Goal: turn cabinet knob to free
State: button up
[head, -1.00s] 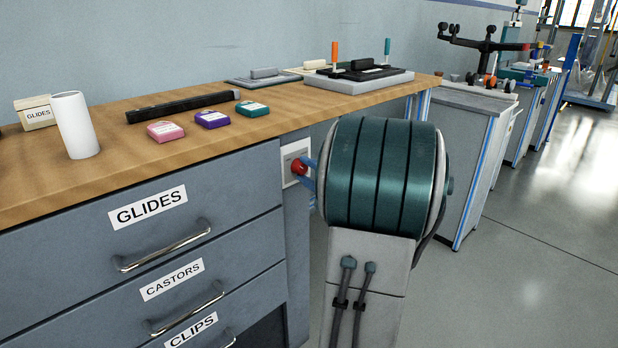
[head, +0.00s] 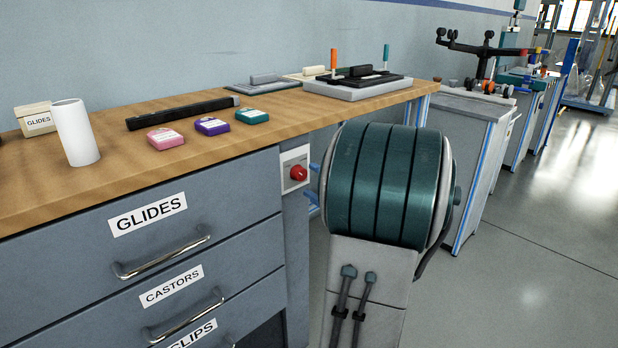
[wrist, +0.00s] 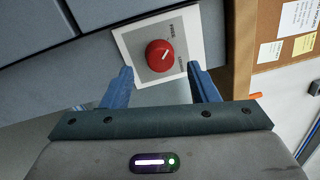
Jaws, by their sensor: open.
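The red cabinet knob (head: 298,173) sits on a pale square plate (head: 290,160) at the right end of the drawer front. In the wrist view the round knob (wrist: 160,55) faces me on its plate (wrist: 190,28), with a white pointer line aimed up and right. Small lettering stands beside it at the upper right and right; one word looks like FREE, the other is hard to read. My gripper (head: 313,183) is open, its blue fingers apart from the knob, just right of it in the head view. In the wrist view the gripper (wrist: 161,70) has a finger on each side, below the knob.
The cabinet (head: 230,195) has labelled drawers with protruding metal handles (head: 165,258). The wooden worktop (head: 215,160) above carries a white cylinder (head: 76,133) and small coloured boxes. A corkboard (wrist: 280,75) shows at right in the wrist view.

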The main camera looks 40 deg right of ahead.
jog(key=s+p, duration=0.1)
jog(key=s, duration=1)
jog(key=shift+d+f, duration=0.45)
jog(key=shift+w, duration=0.1)
jog(key=w+a+r+n+g+y+p, duration=0.2)
jog(key=a+r+y+p, duration=0.15)
jog(key=a, duration=0.25)
jog(key=w+a+r+n+g+y+p, duration=0.2)
jog(key=a+g+y+p, duration=0.15)
jog(key=a, duration=0.25)
jog(key=s+a+r+n+g+p, duration=0.3)
jog(key=a+r+n+g+p, duration=0.15)
jog(key=a+p, duration=0.35)
jog(key=s+a+r+n+g+p, duration=0.3)
jog(key=a+g+p, duration=0.3)
jog(key=a, duration=0.4)
jog(key=s+a+r+n+h+p, duration=0.1)
jog(key=s+r+n+h+p, duration=0.2)
jog(key=r+n+h+p, duration=0.4)
notch_tip(320, 180, up, 6)
jog(key=h+p, duration=0.1)
jog(key=p, duration=0.5)
jog(key=shift+s+h, duration=0.15)
jog(key=shift+h, duration=0.15)
jog(key=shift+n, duration=0.25)
jog(key=shift+c, duration=0.3)
